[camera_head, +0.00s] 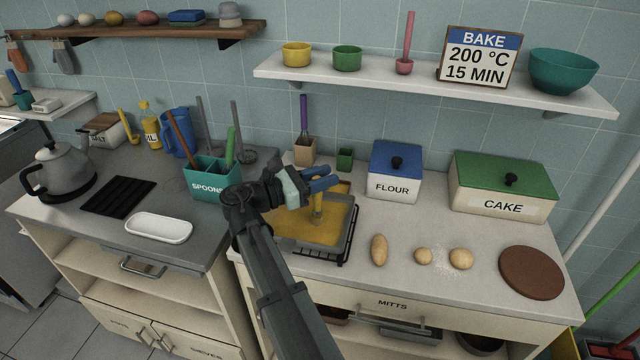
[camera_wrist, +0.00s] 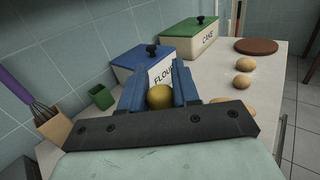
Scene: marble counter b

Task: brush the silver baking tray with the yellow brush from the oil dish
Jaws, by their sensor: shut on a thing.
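My gripper (camera_head: 320,182) is shut on the yellow brush (camera_head: 317,210), held upright over the baking tray. In the wrist view the brush's round yellow end (camera_wrist: 160,96) sits between the blue fingers of my gripper (camera_wrist: 160,88). The silver baking tray (camera_head: 348,228) has a yellow layer over much of its inside and stands on a black rack. The brush's lower end is at or just above this surface; I cannot tell whether it touches. An orange-yellow edge shows behind my gripper, but the oil dish cannot be made out clearly.
The flour box (camera_head: 394,172) and cake box (camera_head: 502,187) stand to the right at the back. A potato-like loaf (camera_head: 379,249), dough balls (camera_head: 461,259) and a brown round board (camera_head: 531,271) lie right of the tray. A whisk holder (camera_head: 304,152) and green cup (camera_head: 345,158) stand behind.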

